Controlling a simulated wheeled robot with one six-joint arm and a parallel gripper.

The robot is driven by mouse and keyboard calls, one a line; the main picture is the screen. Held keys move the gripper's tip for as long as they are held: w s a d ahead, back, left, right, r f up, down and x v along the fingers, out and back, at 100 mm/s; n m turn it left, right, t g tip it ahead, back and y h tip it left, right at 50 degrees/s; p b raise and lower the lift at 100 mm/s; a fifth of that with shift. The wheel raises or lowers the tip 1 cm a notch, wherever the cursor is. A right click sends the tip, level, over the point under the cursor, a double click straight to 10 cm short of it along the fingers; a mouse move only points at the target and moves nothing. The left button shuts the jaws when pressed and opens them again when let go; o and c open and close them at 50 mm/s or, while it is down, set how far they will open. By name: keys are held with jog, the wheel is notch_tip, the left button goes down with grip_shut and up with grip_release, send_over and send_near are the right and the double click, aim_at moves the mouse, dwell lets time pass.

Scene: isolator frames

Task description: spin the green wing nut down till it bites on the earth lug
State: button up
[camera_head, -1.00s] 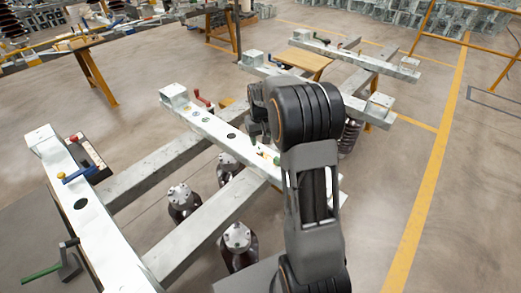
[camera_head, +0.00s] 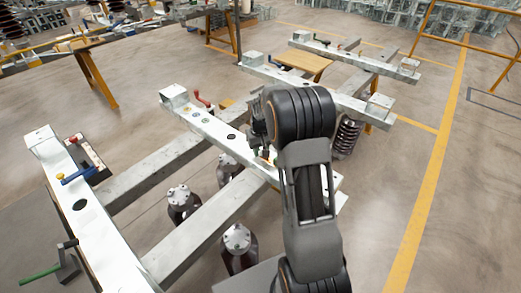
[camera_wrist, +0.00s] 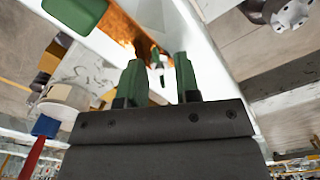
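My gripper (camera_wrist: 159,60) shows in the wrist view as two green fingers standing apart on a dark body, with nothing clasped between them. Beyond the gap is a small dark, greenish upright piece (camera_wrist: 157,62), perhaps the wing nut on its stud; it is too small to be sure. An orange-copper surface (camera_wrist: 126,28) lies behind it on the pale beam; I cannot tell whether it is the earth lug. In the head view my gripper (camera_head: 261,148) hangs low over the middle beam, and my arm hides part of that spot.
The pale steel beam (camera_head: 208,124) carries a red-handled part (camera_head: 203,100). A nearer beam (camera_head: 88,225) holds a blue-handled tool (camera_head: 78,175). Dark insulators (camera_head: 238,245) stand below the crossbars. A green rounded piece (camera_wrist: 75,12) shows at the wrist view's upper left.

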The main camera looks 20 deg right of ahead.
grip_shut()
jog(key=shift+m, duration=0.4)
jog(key=m+p, duration=0.1)
jog(key=m, duration=0.4)
jog(key=shift+m, duration=0.4)
jog(key=m, duration=0.5)
jog(key=shift+m, duration=0.4)
jog(key=shift+m, duration=0.3)
jog(key=shift+o, duration=1.7)
grip_release()
